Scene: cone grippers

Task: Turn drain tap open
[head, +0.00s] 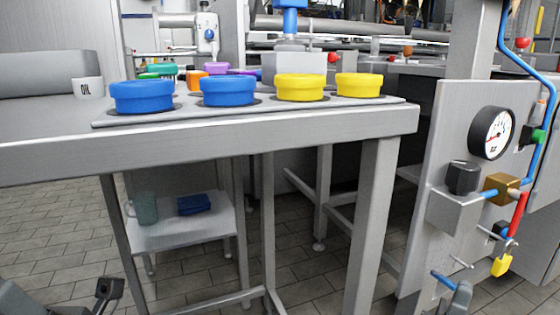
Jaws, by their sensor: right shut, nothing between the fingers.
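The grey panel (447,130) on the right carries the fittings. A brass valve block (501,186) sits on the blue pipe there, with a red lever (519,213) slanting down beside it. Lower down, a short blue piece (443,280) meets a grey-blue fitting (460,298), cut by the bottom edge. No readable label shows which is the drain tap.
A grey table (250,126) with blue and yellow round caps stands between my gripper and the panel. Its leg (370,225) rises just left of the panel.

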